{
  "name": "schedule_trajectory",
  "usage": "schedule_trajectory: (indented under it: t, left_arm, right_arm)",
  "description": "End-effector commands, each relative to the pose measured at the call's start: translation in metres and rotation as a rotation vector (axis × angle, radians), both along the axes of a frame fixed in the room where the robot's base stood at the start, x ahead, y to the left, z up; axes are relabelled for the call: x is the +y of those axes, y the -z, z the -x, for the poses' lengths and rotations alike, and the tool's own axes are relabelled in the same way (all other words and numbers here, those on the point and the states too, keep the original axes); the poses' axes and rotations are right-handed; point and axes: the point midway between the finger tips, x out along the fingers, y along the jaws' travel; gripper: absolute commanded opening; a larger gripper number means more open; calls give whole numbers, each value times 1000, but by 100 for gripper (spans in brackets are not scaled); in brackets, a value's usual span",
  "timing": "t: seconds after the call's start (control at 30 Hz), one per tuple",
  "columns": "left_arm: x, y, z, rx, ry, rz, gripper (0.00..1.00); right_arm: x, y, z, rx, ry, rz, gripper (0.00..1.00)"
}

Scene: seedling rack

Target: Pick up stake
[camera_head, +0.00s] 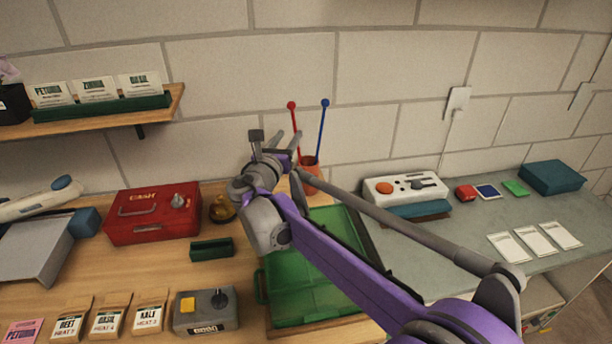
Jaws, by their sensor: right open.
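Two thin stakes stand upright, leaning slightly, in a terracotta pot (309,174) near the wall. One is a red stake (294,120) with a round red top, the other a blue stake (323,123) with a round blue top. My right gripper (276,142) is open and empty, just left of the red stake. In the picture one finger comes close to the red stake; I cannot tell whether they touch. My right arm hides part of the pot's lower side. My left gripper is not in view.
A green tray (284,297) lies below my right arm. A red cash box (152,216) and a small green holder (211,249) stand to the left. A white device (405,187) sits on the grey bench (460,252) at right. A shelf (75,126) juts out upper left.

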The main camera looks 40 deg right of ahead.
Motion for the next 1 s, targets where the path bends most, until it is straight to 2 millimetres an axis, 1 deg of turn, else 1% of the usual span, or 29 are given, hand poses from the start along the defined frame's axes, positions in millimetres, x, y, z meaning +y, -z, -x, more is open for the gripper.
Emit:
schedule_trajectory:
  t: [0.03,0.07,0.17,0.33,0.57,0.8,0.9,1.0]
  left_arm:
    - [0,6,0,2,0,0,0]
    - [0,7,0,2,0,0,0]
    - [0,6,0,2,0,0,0]
    - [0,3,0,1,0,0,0]
    - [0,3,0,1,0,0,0]
    - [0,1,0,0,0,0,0]
    - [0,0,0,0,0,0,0]
    - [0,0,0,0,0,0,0]
  right_arm:
    - [-1,7,-1,2,0,0,46]
    - [-2,8,-2,2,0,0,46]
    - [-12,7,-8,2,1,0,46]
    - [-36,6,-24,2,3,1,46]
    - [-51,6,-34,1,1,0,46]
    - [-79,7,-55,1,1,0,46]
    - [-87,7,-60,1,1,0,46]
    - [-89,7,-62,1,0,0,46]
